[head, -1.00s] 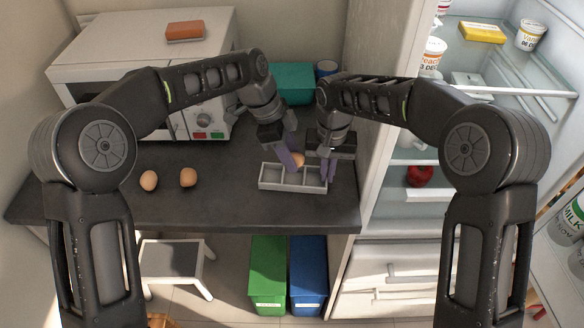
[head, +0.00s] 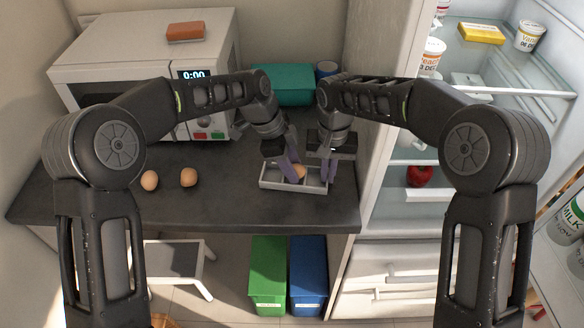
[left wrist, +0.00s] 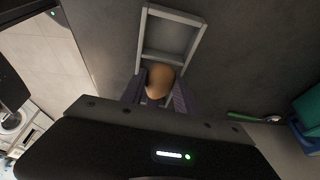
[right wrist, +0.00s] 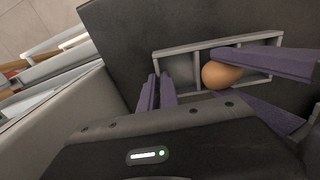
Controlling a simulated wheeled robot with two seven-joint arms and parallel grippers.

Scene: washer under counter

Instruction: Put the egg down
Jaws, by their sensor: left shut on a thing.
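My left gripper (head: 290,168) is shut on a brown egg (head: 299,171). The egg is at the middle of a grey divided tray (head: 265,184) on the dark counter. In the right wrist view the egg (right wrist: 220,75) sits low over or in the middle compartment; whether it touches the floor is hidden. In the left wrist view the egg (left wrist: 159,76) is between the two purple fingers, with the tray (left wrist: 171,17) beyond. My right gripper (head: 328,170) is at the tray's right end, its fingers close together with nothing seen between them.
Two more eggs (head: 150,180) (head: 188,177) lie on the counter at left. A microwave (head: 90,62) with a sponge (head: 185,32) on top stands behind. A teal box (head: 283,85) is at the back. The open fridge (head: 480,120) is at right.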

